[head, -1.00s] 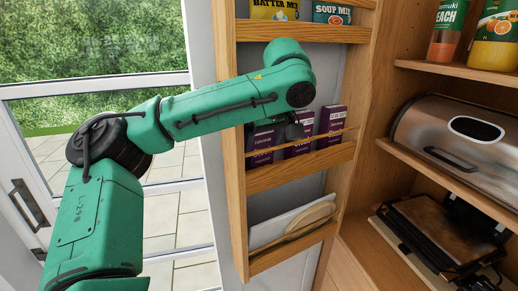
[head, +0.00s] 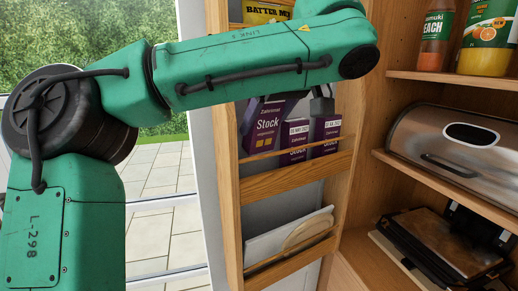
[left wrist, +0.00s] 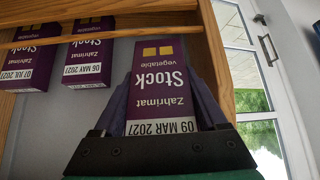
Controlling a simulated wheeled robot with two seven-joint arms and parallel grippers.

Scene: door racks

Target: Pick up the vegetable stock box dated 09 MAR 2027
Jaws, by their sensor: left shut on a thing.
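The purple vegetable stock box dated 09 MAR 2027 (left wrist: 158,85) appears upside down in the left wrist view, between the two fingers of my left gripper (left wrist: 162,78). My left gripper is shut on it. In the head view this box (head: 265,127) is at the left end of the door rack's middle shelf, higher than its neighbours and still behind the rail. My left gripper is mostly hidden by my arm there. Two more stock boxes stand to its right: one dated 06 MAY 2027 (left wrist: 89,52) and one dated 07 JUL 2027 (left wrist: 26,68). My right gripper is not in view.
The wooden rack (head: 290,180) has a front rail and side posts close to the boxes. Boards (head: 290,237) stand on the shelf below, and a batter mix packet (head: 266,12) is above. A metal bread bin (head: 450,140) is in the cupboard at right.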

